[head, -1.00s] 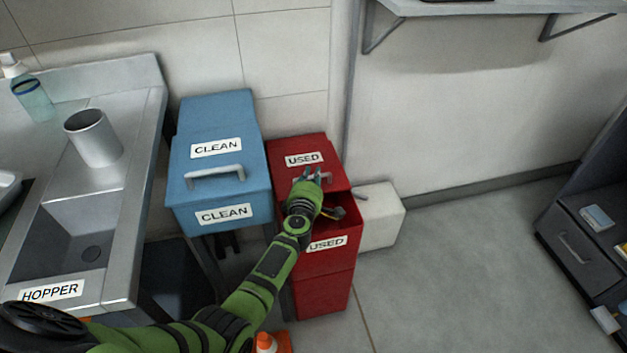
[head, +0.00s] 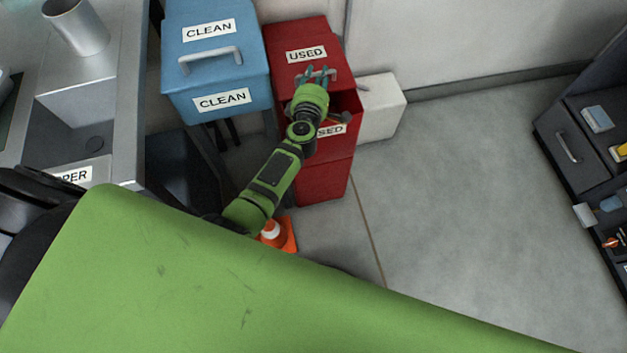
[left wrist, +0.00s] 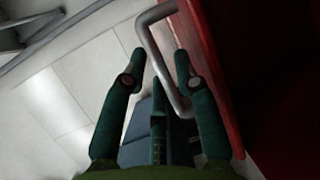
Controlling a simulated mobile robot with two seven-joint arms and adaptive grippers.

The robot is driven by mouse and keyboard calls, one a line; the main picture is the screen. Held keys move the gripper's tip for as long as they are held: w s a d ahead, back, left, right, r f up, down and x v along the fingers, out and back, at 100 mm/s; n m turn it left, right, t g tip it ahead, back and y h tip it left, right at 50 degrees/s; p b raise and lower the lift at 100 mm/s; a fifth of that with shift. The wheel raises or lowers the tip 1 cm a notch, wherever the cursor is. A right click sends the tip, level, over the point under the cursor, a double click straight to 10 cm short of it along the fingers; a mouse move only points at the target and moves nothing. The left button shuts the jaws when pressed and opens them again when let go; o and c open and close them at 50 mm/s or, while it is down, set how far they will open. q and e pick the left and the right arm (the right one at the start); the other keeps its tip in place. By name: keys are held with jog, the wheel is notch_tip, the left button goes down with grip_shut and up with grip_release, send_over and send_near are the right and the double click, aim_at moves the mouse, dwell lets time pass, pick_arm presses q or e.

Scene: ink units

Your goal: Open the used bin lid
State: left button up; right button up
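The red used bin (head: 325,183) stands right of the blue bin in the head view, with a USED label on its lid and front. Its lid (head: 283,50) is partly raised, with a dark gap above the bin's front at the right. My left gripper (head: 316,76) is at the lid's grey handle (head: 333,74). In the left wrist view the handle (left wrist: 165,62) runs between the spread fingers of the gripper (left wrist: 160,60); firm contact is not clear. My forearm hides part of the bin's front label. My right gripper is out of view.
A blue CLEAN bin (head: 216,68) stands close on the left, beside the metal hopper sink (head: 95,110). A white box (head: 382,108) is right of the red bin. An orange cone (head: 283,235) stands below it. Open floor (head: 460,190) lies to the right.

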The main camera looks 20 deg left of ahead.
pick_arm(q)
jog(key=d+f+p+v, duration=0.1)
jog(key=d+v, duration=0.2)
jog(key=v, duration=1.1)
jog(key=s+d+f+m+g+h+p, duration=0.2)
jog(key=s+f+m+g+h+p, duration=0.2)
jog(key=s+f+m+p, duration=0.6)
jog(key=s+f+m+g, duration=0.1)
jog(key=m, duration=0.2)
jog(key=shift+s+d+f+m+h, duration=0.15)
jog(key=shift+d+f+m+h, duration=0.15)
jog(key=shift+f+m+h, duration=0.1)
